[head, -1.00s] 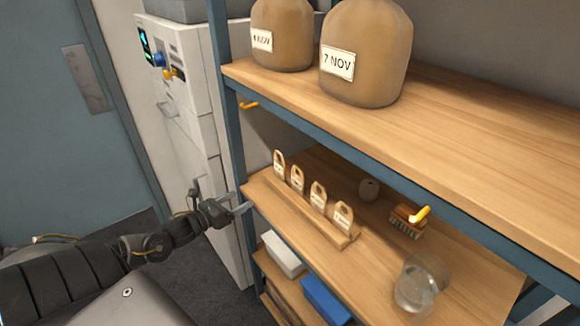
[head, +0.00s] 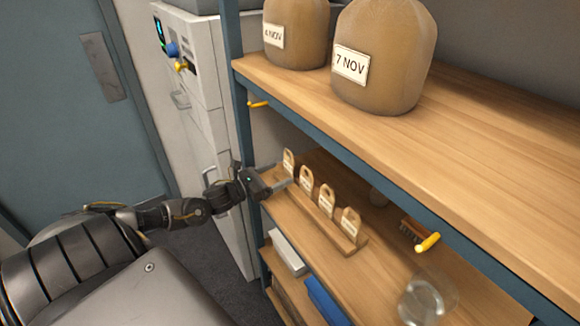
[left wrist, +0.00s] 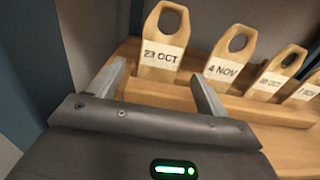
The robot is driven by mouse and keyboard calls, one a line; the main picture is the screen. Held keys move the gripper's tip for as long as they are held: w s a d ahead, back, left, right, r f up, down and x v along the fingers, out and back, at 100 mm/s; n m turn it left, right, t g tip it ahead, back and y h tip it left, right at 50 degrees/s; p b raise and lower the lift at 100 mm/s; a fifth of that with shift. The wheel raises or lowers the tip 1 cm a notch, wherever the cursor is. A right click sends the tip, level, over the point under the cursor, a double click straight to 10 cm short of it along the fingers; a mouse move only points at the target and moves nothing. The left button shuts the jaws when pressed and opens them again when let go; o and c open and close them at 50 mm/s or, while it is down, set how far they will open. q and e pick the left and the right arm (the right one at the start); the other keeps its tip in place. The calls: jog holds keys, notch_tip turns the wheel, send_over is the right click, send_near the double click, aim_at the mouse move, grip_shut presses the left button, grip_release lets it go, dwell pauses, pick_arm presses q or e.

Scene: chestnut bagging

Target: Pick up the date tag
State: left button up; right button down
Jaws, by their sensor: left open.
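Several wooden date tags with holed tops stand in a row in a slotted wooden rack (head: 346,243) on the middle shelf. In the left wrist view the nearest tag reads 23 OCT (left wrist: 164,50) and its neighbour reads 4 NOV (left wrist: 224,70). The labels of the tags further right are too small or cut off to read surely. The 23 OCT tag is at the left end of the row in the head view (head: 289,163). My left gripper (head: 281,176) is open and empty, its fingers pointing at that end tag. The tag shows beyond the gap between the fingertips.
Sacks or jars labelled 4 NOV (head: 297,40) and 7 NOV (head: 382,60) stand on the upper shelf (head: 450,130), which overhangs the tags. A brush (head: 411,232) and a glass jar (head: 424,300) are to the right. A blue shelf post (head: 243,150) stands close beside my left gripper.

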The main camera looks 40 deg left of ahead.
aim_at(288, 166)
pick_arm(q)
jog(key=shift+w+r, duration=0.1)
jog(key=shift+r, duration=0.05)
jog(key=p+x, duration=0.2)
jog(key=x, duration=0.2)
jog(key=shift+w+r, duration=0.15)
jog(key=shift+w, duration=0.05)
jog(key=shift+w+d+p, duration=0.15)
jog(key=shift+w+p, duration=0.15)
jog(key=shift+w, duration=0.1)
jog(key=c, duration=0.9)
jog(key=shift+c, duration=0.2)
pick_arm(e)
jog(key=r, duration=0.1)
jog(key=w+r, duration=0.1)
jog(key=shift+d+r, duration=0.1)
jog(key=shift+r, duration=0.25)
